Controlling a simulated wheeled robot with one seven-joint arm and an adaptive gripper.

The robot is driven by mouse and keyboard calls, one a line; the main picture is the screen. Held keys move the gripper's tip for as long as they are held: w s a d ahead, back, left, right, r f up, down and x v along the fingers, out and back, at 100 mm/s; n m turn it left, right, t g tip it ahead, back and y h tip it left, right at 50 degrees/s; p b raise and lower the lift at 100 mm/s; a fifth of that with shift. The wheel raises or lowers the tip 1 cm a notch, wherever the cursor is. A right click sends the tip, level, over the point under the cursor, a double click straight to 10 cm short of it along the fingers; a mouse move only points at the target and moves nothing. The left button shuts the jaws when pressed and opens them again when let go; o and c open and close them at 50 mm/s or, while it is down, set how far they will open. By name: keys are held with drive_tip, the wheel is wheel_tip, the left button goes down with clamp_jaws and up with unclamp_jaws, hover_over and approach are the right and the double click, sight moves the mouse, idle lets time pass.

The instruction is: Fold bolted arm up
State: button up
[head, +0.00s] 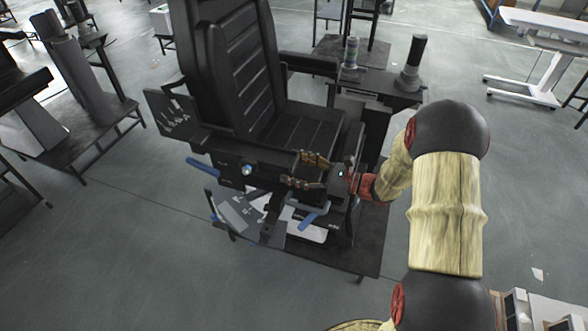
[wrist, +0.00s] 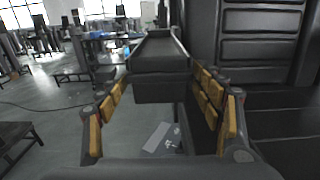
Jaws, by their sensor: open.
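The chair is black with a ribbed backrest (head: 240,70) and a padded seat (head: 300,125). Its near armrest (head: 235,148) lies level along the near side in the head view. In the wrist view the armrest (wrist: 160,47) runs away from me, its blunt front end facing my gripper. My gripper (head: 293,168) is open, its gold-padded fingers pointing along the armrest. In the wrist view my gripper (wrist: 160,84) has one finger on each side of the armrest's front end. Whether a finger touches it cannot be told. The armrest's hinge is not clearly visible.
The far armrest (head: 308,64) is also level. A dark side panel (head: 172,114) stands out by the backrest. Blue-handled parts and plates (head: 245,212) sit low beside the chair. A joystick stand (head: 411,68) is behind. Grey floor (head: 130,240) is open at left.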

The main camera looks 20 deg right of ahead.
drive_tip(key=shift+c, duration=1.4)
drive_tip(key=c, duration=1.1)
drive_tip(key=shift+c, duration=0.3)
